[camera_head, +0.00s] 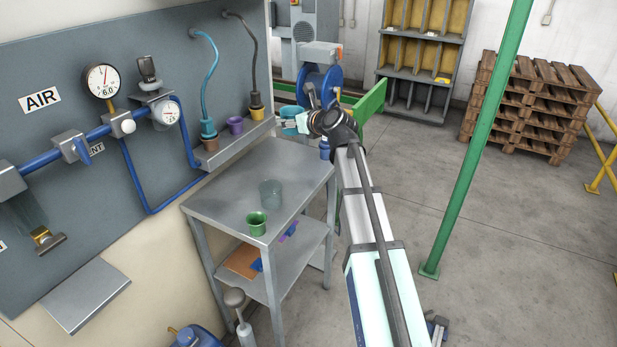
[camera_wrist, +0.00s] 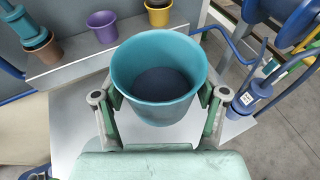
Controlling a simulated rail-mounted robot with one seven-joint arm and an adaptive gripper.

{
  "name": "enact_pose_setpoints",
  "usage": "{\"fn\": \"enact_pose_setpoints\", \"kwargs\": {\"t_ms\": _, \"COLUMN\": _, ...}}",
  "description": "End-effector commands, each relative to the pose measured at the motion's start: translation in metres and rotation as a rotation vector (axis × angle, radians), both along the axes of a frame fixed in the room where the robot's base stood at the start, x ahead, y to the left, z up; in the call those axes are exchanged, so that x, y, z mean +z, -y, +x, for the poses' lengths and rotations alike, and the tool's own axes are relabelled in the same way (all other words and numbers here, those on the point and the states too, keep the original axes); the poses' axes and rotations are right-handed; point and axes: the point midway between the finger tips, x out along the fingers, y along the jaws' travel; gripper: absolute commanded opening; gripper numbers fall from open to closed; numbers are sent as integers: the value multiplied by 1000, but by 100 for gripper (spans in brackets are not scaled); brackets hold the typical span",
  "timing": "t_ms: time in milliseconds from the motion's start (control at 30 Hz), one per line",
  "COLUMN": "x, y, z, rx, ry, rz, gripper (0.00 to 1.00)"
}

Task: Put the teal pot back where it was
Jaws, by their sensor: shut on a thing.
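The teal pot (camera_wrist: 150,106) is upright, empty and open at the top in the wrist view. My gripper (camera_wrist: 160,112) is shut on it, with one finger on each side of its wall. In the head view the teal pot (camera_head: 288,113) shows partly, at the right end of the wall ledge (camera_head: 245,133), and my gripper (camera_head: 297,122) partly covers it. A purple pot (camera_head: 235,125) and a yellow pot (camera_head: 257,112) stand on the ledge to its left. I cannot tell whether the teal pot touches the ledge.
A brown pot (camera_head: 210,143) holding a teal hose end stands at the ledge's left. A metal table (camera_head: 235,190) below carries a green pot (camera_head: 257,224) and a see-through cup (camera_head: 271,193). A blue reel (camera_head: 320,87) is behind my gripper. A green post (camera_head: 477,140) stands right.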

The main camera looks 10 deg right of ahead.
Motion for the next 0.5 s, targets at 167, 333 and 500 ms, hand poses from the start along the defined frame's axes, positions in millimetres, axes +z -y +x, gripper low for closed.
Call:
{"fn": "enact_pose_setpoints", "kwargs": {"t_ms": 167, "x": -27, "y": 2, "z": 0, "rx": -8, "ry": -4, "rz": 2, "gripper": 41}}
{"fn": "enact_pose_setpoints", "kwargs": {"t_ms": 333, "x": -68, "y": 2, "z": 0, "rx": -8, "ry": -5, "rz": 1, "gripper": 41}}
{"fn": "enact_pose_setpoints", "kwargs": {"t_ms": 500, "x": -109, "y": 2, "z": 0, "rx": -8, "ry": -4, "rz": 2, "gripper": 41}}
